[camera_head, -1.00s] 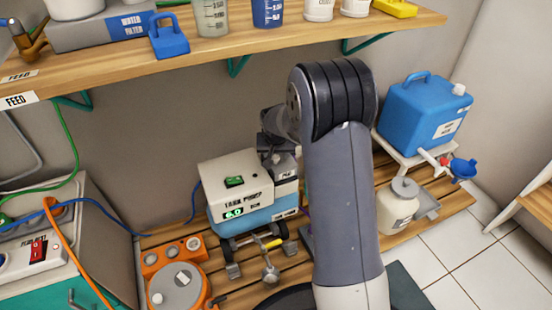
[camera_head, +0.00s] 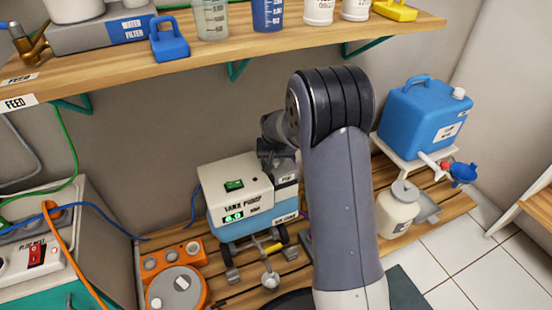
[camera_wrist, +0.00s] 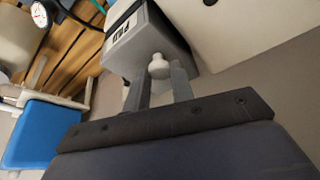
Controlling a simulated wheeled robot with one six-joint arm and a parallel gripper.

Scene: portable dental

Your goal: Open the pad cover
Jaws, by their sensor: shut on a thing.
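The pad cover is the grey box front marked PAD (camera_wrist: 120,50) in the wrist view, with a small white knob (camera_wrist: 159,66). The box sits at the right end of the white and blue tank pump (camera_head: 236,196) in the head view, where its PAD label (camera_head: 287,178) partly shows. My gripper (camera_wrist: 160,82) has its two fingers on either side of the knob, shut on it. In the head view my gripper is partly hidden by my arm. The wrist view does not show clearly whether the cover is ajar.
A wooden shelf (camera_head: 225,45) with bottles runs above the pump. An orange unit (camera_head: 177,286) stands at its lower left. A blue jug (camera_head: 425,115) on a white stand and a white bottle (camera_head: 398,208) are to the right of my arm. A wall is behind.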

